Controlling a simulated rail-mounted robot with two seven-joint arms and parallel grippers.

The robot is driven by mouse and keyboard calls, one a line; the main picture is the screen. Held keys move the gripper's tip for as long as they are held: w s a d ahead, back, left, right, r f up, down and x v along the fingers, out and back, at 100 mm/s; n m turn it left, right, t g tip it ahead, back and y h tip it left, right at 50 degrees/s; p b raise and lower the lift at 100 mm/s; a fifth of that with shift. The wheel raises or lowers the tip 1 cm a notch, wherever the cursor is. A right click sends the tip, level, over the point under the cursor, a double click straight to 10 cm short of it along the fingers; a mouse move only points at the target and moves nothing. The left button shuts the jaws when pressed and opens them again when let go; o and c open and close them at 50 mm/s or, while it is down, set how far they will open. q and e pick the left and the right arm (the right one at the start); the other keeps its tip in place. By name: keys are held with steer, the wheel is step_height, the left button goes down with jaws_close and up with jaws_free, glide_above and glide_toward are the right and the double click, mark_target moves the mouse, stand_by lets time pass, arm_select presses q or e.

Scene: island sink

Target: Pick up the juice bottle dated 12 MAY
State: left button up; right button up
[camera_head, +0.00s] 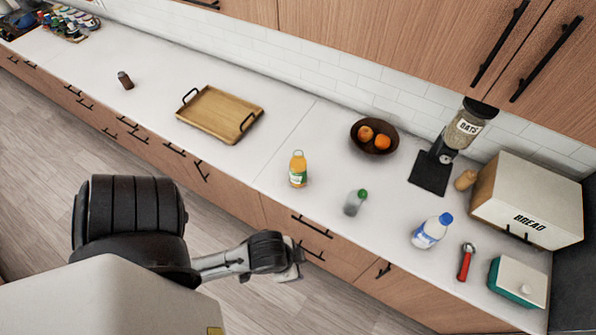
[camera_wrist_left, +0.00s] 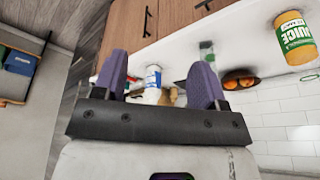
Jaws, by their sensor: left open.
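An orange juice bottle (camera_head: 298,169) with a green and white label stands upright on the white counter near its front edge. No other juice bottle is in sight. My left gripper (camera_head: 294,266) is below and in front of the counter edge, apart from the bottle. Its two purple fingers (camera_wrist_left: 161,80) are spread with nothing held between them. My right gripper is in neither view.
On the counter stand a wooden tray (camera_head: 219,114), a fruit bowl (camera_head: 374,147), a green-capped container (camera_head: 355,202), a blue-capped bottle (camera_head: 431,231), a red-handled tool (camera_head: 466,262), an oats dispenser (camera_head: 462,130) and a bread box (camera_head: 527,207).

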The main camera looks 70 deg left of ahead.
arm_select(q)
steer(key=o, duration=0.6)
steer(key=shift+o, duration=0.2)
